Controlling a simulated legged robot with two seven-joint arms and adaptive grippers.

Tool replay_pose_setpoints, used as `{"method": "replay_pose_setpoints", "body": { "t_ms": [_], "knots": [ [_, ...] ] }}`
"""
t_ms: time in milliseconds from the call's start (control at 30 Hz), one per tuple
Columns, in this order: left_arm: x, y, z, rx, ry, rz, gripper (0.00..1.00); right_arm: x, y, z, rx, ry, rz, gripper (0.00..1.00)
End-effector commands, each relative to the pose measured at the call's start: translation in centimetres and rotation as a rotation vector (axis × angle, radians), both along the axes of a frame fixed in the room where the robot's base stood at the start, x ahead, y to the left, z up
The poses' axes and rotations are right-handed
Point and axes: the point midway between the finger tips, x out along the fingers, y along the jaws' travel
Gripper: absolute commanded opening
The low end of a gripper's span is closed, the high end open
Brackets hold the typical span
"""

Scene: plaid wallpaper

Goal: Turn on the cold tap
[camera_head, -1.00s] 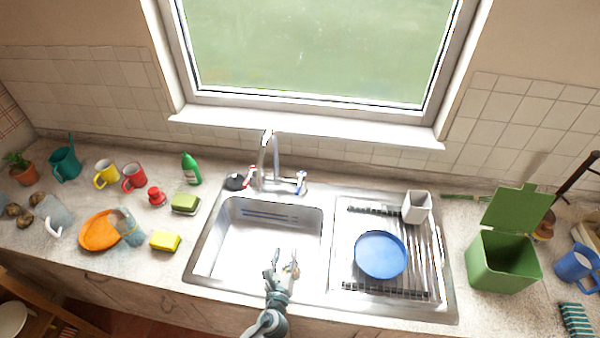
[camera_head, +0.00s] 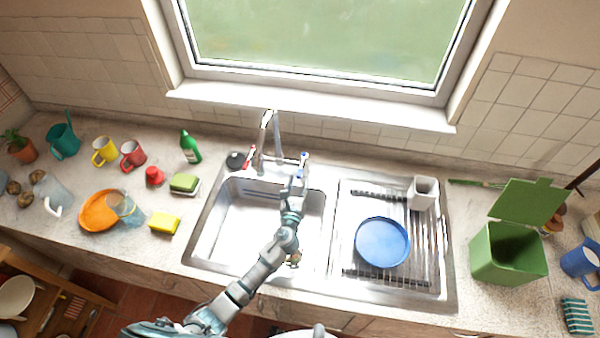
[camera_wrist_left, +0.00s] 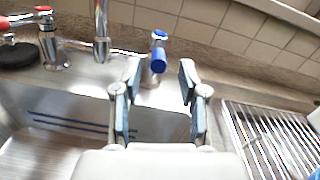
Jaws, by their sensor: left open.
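The cold tap (camera_head: 304,158) has a blue-ended handle and sits to the right of the steel spout (camera_head: 265,135). In the left wrist view the blue-tipped cold tap (camera_wrist_left: 158,52) stands upright just beyond and between my fingers. My left gripper (camera_head: 296,184) is open and empty over the back edge of the sink basin, just in front of the cold tap, and it shows no clear contact. Its two fingers (camera_wrist_left: 158,98) are spread apart in the left wrist view. The red-marked tap (camera_head: 248,158) is left of the spout. My right gripper is not seen.
The sink basin (camera_head: 225,225) lies under my left arm. A drying rack to the right holds a blue plate (camera_head: 382,242) and a white holder (camera_head: 422,193). A green bin (camera_head: 508,255) stands further right. Mugs, sponges and a green bottle (camera_head: 190,147) are on the left counter.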

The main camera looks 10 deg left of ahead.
Motion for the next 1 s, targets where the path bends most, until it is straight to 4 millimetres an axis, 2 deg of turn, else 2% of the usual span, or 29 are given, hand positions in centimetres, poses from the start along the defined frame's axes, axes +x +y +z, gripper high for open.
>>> {"method": "replay_pose_setpoints", "body": {
  "t_ms": [100,233,600,633,767,800,1000],
  "knots": [
    [2.1,0.1,0.0,-0.002,-0.001,0.001,0.42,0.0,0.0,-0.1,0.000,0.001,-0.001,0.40],
    [3.5,0.2,-0.1,-0.001,0.000,0.001,0.42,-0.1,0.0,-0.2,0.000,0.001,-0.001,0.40],
    [4.1,0.2,-0.1,-0.001,0.001,0.000,0.42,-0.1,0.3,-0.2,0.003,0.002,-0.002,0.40],
    [4.1,0.2,-0.1,-0.001,0.001,0.001,0.37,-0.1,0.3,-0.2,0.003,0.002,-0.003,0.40],
    [4.1,0.2,-0.1,-0.002,0.001,0.000,0.05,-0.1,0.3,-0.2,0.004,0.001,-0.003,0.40],
    [4.1,0.2,-0.1,-0.002,0.001,0.001,0.00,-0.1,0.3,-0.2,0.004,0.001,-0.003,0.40],
    [4.1,0.2,-0.1,-0.001,0.001,0.001,0.00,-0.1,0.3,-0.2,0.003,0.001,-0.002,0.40]
  ]
}}
